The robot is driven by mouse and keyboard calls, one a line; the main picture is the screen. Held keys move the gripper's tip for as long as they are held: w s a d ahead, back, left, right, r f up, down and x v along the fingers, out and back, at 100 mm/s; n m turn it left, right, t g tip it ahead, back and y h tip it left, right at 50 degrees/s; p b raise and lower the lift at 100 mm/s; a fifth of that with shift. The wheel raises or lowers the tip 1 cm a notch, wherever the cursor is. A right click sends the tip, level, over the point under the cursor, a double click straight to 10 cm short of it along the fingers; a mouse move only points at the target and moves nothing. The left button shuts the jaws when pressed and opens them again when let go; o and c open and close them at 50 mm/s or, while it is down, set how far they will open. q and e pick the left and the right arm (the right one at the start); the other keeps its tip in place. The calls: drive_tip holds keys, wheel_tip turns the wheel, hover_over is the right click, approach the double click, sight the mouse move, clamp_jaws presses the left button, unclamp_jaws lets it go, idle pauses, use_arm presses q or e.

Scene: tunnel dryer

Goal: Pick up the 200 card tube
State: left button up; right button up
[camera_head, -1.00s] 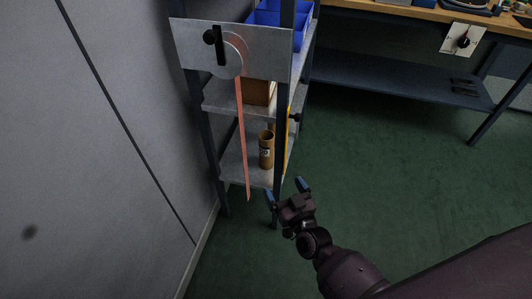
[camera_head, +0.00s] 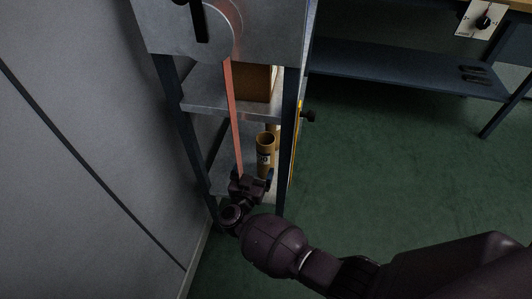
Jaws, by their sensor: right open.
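A brown card tube (camera_head: 265,148) stands upright on the lower shelf (camera_head: 222,182) of the rack. It has a dark open top and a small pale label with dark marks, too small to read fully. Part of another tube shows behind it on the right. My right gripper (camera_head: 253,173) is open and empty, low in front of the tube, and hides its lower part. I cannot tell whether it touches the tube. My left gripper is out of view.
A red strip (camera_head: 233,110) hangs from a metal panel (camera_head: 197,35) in front of the shelves, close to the gripper's left finger. A rack post (camera_head: 287,135) stands right of the tube. A brown box (camera_head: 253,84) sits on the shelf above. Green floor (camera_head: 390,165) is clear at right.

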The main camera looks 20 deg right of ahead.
sight(263, 152)
drive_tip(key=b+x, duration=0.1)
drive_tip(key=x, duration=0.4)
drive_tip(key=shift+w+d, duration=0.25)
drive_tip(key=shift+w, duration=0.05)
drive_tip(key=b+x, duration=0.1)
drive_tip(key=x, duration=0.3)
drive_tip(key=shift+w+d+f+b, duration=0.1)
drive_tip(key=shift+d+b, duration=0.25)
drive_tip(key=shift+d, duration=0.05)
drive_tip(key=shift+w+d, duration=0.15)
drive_tip(key=shift+w, duration=0.1)
drive_tip(key=shift+r, duration=0.25)
drive_tip(key=c, duration=1.3)
